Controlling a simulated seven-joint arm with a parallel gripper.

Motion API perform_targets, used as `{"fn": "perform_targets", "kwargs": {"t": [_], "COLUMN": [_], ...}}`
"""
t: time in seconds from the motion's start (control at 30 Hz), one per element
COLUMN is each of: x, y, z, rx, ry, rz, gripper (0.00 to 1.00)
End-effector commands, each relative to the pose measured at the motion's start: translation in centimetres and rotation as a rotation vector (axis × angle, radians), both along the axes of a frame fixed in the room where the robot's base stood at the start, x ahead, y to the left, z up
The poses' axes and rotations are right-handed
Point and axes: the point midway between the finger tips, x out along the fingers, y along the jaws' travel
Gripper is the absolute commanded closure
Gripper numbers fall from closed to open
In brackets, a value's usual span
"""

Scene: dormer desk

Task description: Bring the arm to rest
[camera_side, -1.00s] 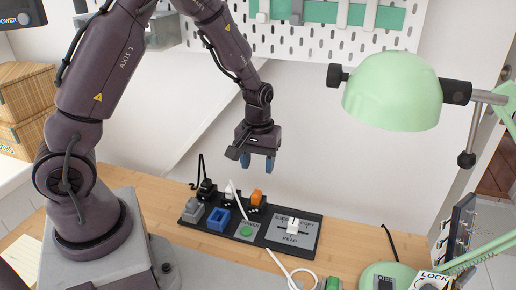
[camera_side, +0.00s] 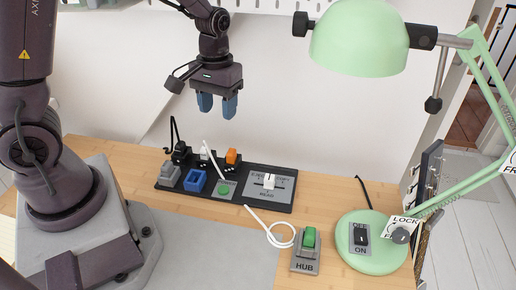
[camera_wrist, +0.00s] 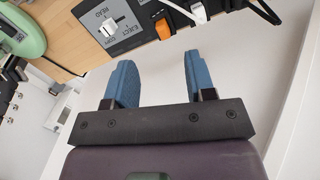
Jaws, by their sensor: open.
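My gripper (camera_side: 217,104) hangs in the air above and behind the black panel, with its blue fingers pointing down. The fingers are apart with nothing between them. In the wrist view my gripper (camera_wrist: 157,82) also shows two separate blue fingers and an empty gap, with the panel beyond them. The black panel (camera_side: 225,201) lies on the wooden desk (camera_side: 120,160). It carries a blue socket block (camera_side: 194,181), an orange piece (camera_side: 232,156), a green button (camera_side: 223,190) and a white switch handle (camera_side: 269,181). My gripper touches none of them.
A green lamp (camera_side: 362,38) stands at the right, its base (camera_side: 372,262) holding an OFF/ON switch. A hub box (camera_side: 307,252) with a green top and a white cable (camera_side: 281,236) lie in front of the panel. Pale wall stands behind; air around my gripper is free.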

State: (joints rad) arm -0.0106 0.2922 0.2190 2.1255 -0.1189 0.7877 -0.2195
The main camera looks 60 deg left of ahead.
Motion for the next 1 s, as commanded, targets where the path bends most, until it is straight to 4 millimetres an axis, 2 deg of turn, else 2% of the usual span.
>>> {"fn": "perform_targets", "kwargs": {"t": [0.03, 0.2, 0.4, 0.5, 0.63, 0.8, 1.0], "x": [-0.8, -3.9, -8.1, -9.9, -11.4, -12.0, -12.0], "y": [-0.7, -2.9, -4.9, -5.5, -6.0, -6.2, -6.2], "z": [1.6, 6.2, 10.7, 12.4, 14.0, 15.4, 15.7], "rx": [-0.008, -0.01, 0.041, 0.079, 0.121, 0.148, 0.149], "ry": [-0.026, -0.125, -0.276, -0.353, -0.447, -0.525, -0.536], "rz": [-0.052, -0.234, -0.419, -0.477, -0.509, -0.517, -0.514], "gripper": [0.5, 0.5, 0.5, 0.5, 0.5, 0.5, 0.5]}}
